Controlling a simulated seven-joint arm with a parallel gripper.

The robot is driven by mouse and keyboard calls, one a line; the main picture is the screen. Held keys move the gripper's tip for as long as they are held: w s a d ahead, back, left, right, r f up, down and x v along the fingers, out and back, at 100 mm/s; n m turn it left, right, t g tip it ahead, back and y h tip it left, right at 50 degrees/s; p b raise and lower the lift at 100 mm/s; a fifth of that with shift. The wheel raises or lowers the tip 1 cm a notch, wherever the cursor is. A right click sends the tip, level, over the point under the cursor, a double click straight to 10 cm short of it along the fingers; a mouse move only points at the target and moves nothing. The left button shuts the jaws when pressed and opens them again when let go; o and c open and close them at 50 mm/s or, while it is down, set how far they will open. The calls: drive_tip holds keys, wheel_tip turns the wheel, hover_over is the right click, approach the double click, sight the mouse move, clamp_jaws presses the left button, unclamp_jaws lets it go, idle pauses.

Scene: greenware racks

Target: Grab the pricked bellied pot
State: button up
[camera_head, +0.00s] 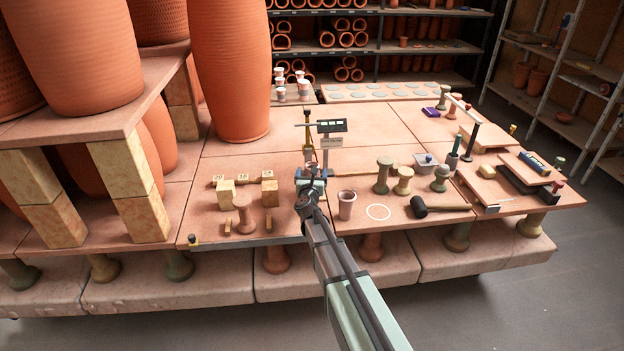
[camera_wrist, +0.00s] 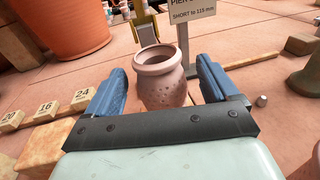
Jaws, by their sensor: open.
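The pricked bellied pot (camera_wrist: 163,84) is a pinkish clay pot with a round belly, a flared open rim and small dark prick marks. It stands upright in the middle of the wrist view. My gripper (camera_wrist: 160,70) is open, with one blue finger to the left of the pot and one to the right. A gap shows on each side, so the fingers do not seem to touch it. The pot's lowest part is close to my gripper's dark front bar. In the head view my gripper (camera_head: 312,171) is over the table and the pot cannot be made out behind it.
A sign on a post (camera_head: 330,140) and a yellow upright (camera_wrist: 146,30) stand just behind the pot. Numbered blocks (camera_wrist: 46,107) lie to the left. A tapered cup (camera_head: 347,204), a white ring (camera_head: 378,212) and a mallet (camera_head: 419,207) are to the right.

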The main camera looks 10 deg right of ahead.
drive_tip(key=x, duration=0.4)
drive_tip(key=shift+w+r, duration=0.2)
drive_tip(key=shift+w, duration=0.15)
drive_tip(key=shift+c, duration=0.3)
